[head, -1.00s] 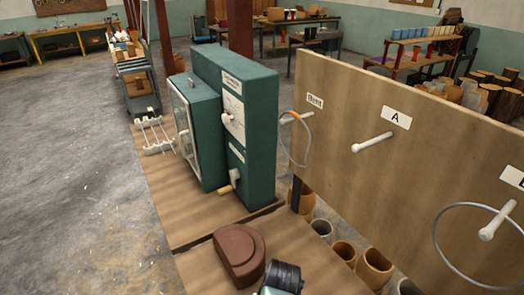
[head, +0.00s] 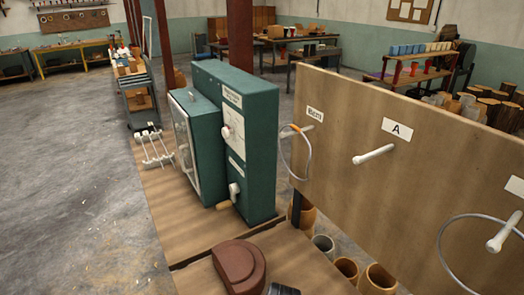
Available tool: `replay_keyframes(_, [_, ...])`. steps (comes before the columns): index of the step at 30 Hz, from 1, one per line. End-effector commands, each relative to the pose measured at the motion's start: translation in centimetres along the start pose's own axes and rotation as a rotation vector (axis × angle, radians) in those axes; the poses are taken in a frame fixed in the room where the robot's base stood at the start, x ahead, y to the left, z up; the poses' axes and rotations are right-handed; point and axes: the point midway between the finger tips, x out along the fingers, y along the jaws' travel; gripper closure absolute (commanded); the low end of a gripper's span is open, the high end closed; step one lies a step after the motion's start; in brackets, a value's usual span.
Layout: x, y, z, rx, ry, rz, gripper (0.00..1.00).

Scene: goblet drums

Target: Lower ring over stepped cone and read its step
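A thin metal ring with an orange mark (head: 308,150) hangs on the left peg of an upright wooden board (head: 345,115). A second, larger thin ring (head: 443,243) hangs on the right peg (head: 505,231), partly cut off by the frame edge. The middle peg (head: 376,154), below a label "A" (head: 397,129), is bare. A dark ribbed object (head: 283,290) barely shows at the bottom edge; I cannot tell whether it is the stepped cone. My gripper is not in view.
A green cabinet-like machine (head: 252,150) with dials stands on the wooden bench (head: 160,215). A brown rounded block (head: 238,268) lies in front of it. A white rack (head: 157,148) sits at the bench's left edge. Open concrete floor (head: 70,180) lies to the left.

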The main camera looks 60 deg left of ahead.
Motion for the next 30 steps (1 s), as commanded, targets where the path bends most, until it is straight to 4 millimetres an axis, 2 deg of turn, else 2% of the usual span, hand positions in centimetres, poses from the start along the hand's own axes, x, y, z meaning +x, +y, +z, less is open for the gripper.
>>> replay_keyframes(12, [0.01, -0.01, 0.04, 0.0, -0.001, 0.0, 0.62])
replay_keyframes(18, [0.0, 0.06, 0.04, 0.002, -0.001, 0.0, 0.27])
replay_keyframes(30, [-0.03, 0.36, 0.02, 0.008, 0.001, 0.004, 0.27])
